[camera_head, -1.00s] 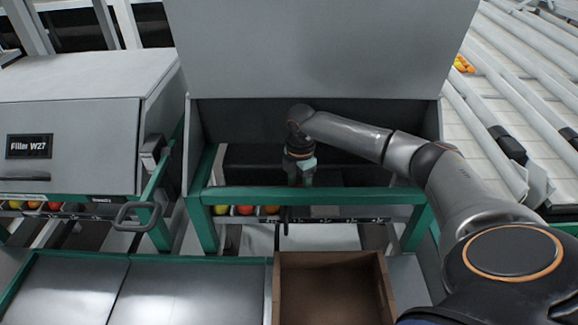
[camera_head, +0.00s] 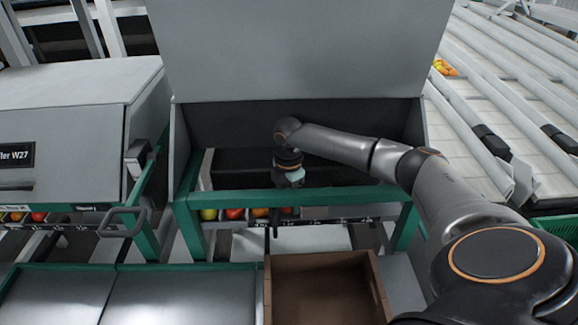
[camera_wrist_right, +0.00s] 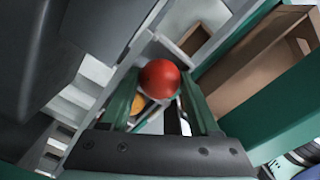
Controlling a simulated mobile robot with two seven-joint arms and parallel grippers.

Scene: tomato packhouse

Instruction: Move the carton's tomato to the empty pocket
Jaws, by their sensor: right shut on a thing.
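My right gripper (camera_wrist_right: 160,88) is shut on a red tomato (camera_wrist_right: 158,77), held between its green fingers in the right wrist view. In the head view my right gripper (camera_head: 287,180) is inside the open-fronted machine, just behind the green front rail (camera_head: 330,197), partly hidden by it. A row of green, red (camera_head: 235,213) and orange (camera_head: 261,212) tomatoes shows under the rail, left of and below the gripper. My left gripper is not in view.
A brown open box (camera_head: 318,262) stands in front of the machine and looks empty. Steel trays (camera_head: 160,300) lie left of it. The raised grey lid (camera_head: 300,50) stands behind. A closed filler (camera_head: 65,125) is at left, roller lanes (camera_head: 490,130) at right.

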